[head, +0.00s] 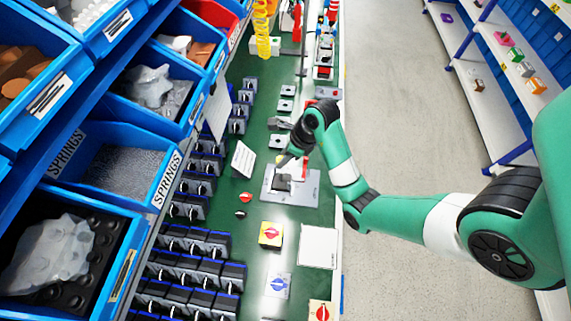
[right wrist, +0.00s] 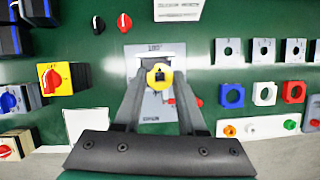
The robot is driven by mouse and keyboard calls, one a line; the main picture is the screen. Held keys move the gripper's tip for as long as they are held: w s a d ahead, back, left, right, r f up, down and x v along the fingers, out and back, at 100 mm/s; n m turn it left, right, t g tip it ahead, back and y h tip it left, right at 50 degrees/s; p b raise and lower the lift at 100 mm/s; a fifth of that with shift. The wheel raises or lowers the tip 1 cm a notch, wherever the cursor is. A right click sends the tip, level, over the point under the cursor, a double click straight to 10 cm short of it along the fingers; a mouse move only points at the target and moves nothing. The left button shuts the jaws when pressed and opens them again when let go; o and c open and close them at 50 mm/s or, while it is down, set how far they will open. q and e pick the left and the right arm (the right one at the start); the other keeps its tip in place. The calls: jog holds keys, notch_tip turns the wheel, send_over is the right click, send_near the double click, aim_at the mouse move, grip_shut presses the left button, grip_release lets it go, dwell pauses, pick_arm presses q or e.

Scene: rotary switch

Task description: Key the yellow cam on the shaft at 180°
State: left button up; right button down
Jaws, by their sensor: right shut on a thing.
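The yellow cam (right wrist: 159,75) is a small round disc with a dark centre, between the fingertips of my right gripper (right wrist: 160,82) in the right wrist view. My right gripper is shut on it. Behind it is a grey plate fixture (right wrist: 147,56) with printed marks; it also shows in the head view (head: 309,188), below my right gripper (head: 288,164). The cam and fingers cover the middle of the fixture, so I cannot tell whether the cam is on the shaft or apart from it. My left gripper is not in view.
Red and black knobs (right wrist: 124,22) lie beside a yellow switch box (right wrist: 79,77) on the green bench. Dark switch bodies (head: 207,272) and blue bins (head: 124,177) line the left.

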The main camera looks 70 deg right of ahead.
jog(key=shift+a, duration=0.1)
notch_tip(320, 180, down, 5)
jog(key=b, duration=0.4)
jog(key=shift+b, duration=0.4)
dwell(0.4)
jog(key=shift+f+b, duration=1.05)
jog(key=shift+f, duration=0.1)
jog(key=shift+c, duration=2)
grip_release()
